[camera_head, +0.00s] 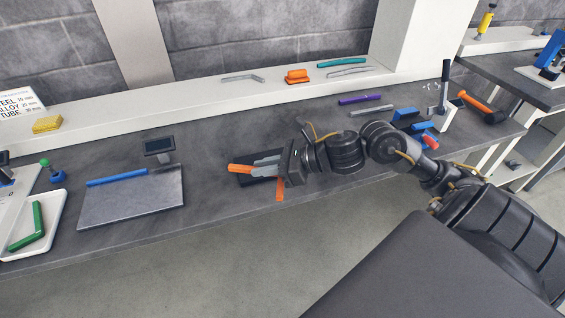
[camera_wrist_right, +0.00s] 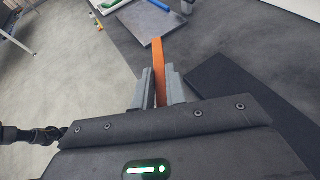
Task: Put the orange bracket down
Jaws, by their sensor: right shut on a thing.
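The orange bracket (camera_head: 239,169) is between the fingers of my right gripper (camera_head: 265,164), which is shut on it. One arm of the bracket sticks out left past the fingertips and another orange part points down below the gripper. In the right wrist view the bracket (camera_wrist_right: 159,60) runs forward between the two grey fingers (camera_wrist_right: 160,85). A dark mat (camera_wrist_right: 235,85) lies beside the gripper there, and part of it shows under the gripper in the head view. Whether the bracket touches the mat or bench I cannot tell. My left gripper is not in view.
A grey plate (camera_head: 130,208) with a blue bar (camera_head: 117,178) is to the left. A white tray (camera_head: 58,228) holds a green bracket (camera_head: 30,228). Blue and red parts (camera_head: 410,125) lie right, near my arm. The bench's front edge is close below the gripper.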

